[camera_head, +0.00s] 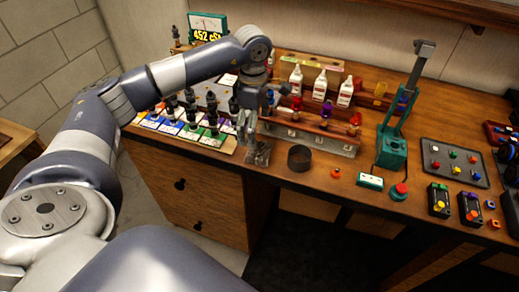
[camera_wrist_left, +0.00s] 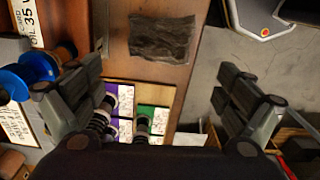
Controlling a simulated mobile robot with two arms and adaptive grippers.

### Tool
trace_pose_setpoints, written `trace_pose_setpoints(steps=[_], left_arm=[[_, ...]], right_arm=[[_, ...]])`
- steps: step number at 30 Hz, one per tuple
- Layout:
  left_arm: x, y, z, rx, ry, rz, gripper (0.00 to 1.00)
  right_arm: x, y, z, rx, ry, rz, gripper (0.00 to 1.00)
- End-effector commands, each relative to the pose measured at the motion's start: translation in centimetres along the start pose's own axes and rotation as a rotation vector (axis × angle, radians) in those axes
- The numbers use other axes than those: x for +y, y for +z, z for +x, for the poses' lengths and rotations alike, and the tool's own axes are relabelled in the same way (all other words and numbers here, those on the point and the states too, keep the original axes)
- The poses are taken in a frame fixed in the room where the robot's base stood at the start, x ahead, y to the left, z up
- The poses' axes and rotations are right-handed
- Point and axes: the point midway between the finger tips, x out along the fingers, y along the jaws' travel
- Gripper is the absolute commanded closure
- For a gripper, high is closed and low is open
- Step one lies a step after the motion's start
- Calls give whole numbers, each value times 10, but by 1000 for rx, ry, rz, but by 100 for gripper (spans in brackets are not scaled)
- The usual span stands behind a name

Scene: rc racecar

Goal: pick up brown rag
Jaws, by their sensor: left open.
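The brown rag (camera_wrist_left: 162,38) lies flat and crumpled on the wooden table (camera_wrist_left: 115,30) in the left wrist view, close to the table's edge. It looks dark grey-brown. My left gripper (camera_wrist_left: 160,92) is open and empty, its two fingers spread wide, with the rag beyond the gap between them in the picture. In the head view my left gripper (camera_head: 247,128) points down over the table's front edge. There the gripper and the rag are hard to tell apart.
A black cup (camera_head: 300,157) stands close on the right. White bottles (camera_head: 320,85) and a wooden rack (camera_head: 310,120) are behind. A green press (camera_head: 392,150) stands farther right. Drawers (camera_head: 195,200) are below the front edge.

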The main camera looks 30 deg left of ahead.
Motion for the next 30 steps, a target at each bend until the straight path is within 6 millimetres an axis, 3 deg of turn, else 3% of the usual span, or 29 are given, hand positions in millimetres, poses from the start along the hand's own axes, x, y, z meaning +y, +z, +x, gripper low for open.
trace_pose_setpoints(steps=[10,18,27,30], left_arm=[[-1,2,32,-3,-3,0,5],[0,3,70,-4,-2,0,5],[1,3,76,-5,1,0,5],[1,3,76,-5,1,0,28]], right_arm=[[1,-1,-15,0,1,0,60],[6,-1,-31,-1,6,-1,60],[7,-1,-31,-2,8,-1,60],[7,-1,-31,-2,8,0,60]])
